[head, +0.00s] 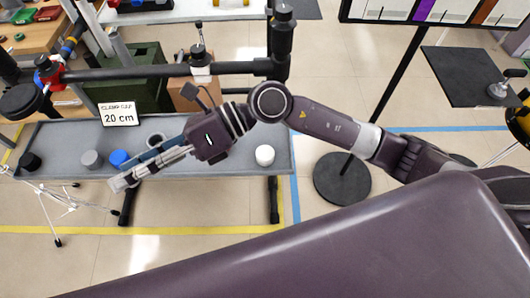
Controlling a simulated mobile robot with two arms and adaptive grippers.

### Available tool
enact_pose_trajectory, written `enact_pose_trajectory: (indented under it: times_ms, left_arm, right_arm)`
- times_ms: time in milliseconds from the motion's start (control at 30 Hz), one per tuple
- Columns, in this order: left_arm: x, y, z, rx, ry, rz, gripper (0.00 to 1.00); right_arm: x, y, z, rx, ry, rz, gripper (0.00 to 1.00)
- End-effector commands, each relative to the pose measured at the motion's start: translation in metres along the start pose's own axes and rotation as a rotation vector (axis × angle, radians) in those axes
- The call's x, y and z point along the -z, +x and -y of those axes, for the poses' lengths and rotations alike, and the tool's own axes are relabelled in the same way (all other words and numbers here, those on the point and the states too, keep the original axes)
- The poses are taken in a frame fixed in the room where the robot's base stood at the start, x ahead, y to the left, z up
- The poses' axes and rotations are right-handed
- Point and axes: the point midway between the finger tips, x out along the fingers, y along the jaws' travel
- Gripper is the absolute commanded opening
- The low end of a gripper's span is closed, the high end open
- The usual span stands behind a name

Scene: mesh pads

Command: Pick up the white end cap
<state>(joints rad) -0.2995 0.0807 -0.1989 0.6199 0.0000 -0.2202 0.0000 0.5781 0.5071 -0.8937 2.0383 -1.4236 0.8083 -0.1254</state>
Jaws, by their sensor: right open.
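The white end cap (264,155) stands on the right part of the grey bench top, close to its front edge. My right gripper (128,176) is open, with its fingers pointing left and down over the front edge of the bench. The fingertips are well to the left of the white cap, near the blue cap (119,158), and no object shows between them. The forearm passes above and behind the white cap, which is in full view. My left gripper is not in view.
A grey cap (91,159) and a black cap (30,162) stand left on the bench (62,138). A sign reading "CLAMP GAP 20 cm" (118,114) stands at the back. A dark horizontal bar (160,71) spans above the bench.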

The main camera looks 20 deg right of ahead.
Motion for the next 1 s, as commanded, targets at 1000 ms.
enact_pose_trajectory:
  times_ms: [1000]
  left_arm:
    - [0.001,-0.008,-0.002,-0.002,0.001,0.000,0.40]
  right_arm:
    - [0.148,-0.245,0.211,0.745,-0.254,-1.187,0.41]
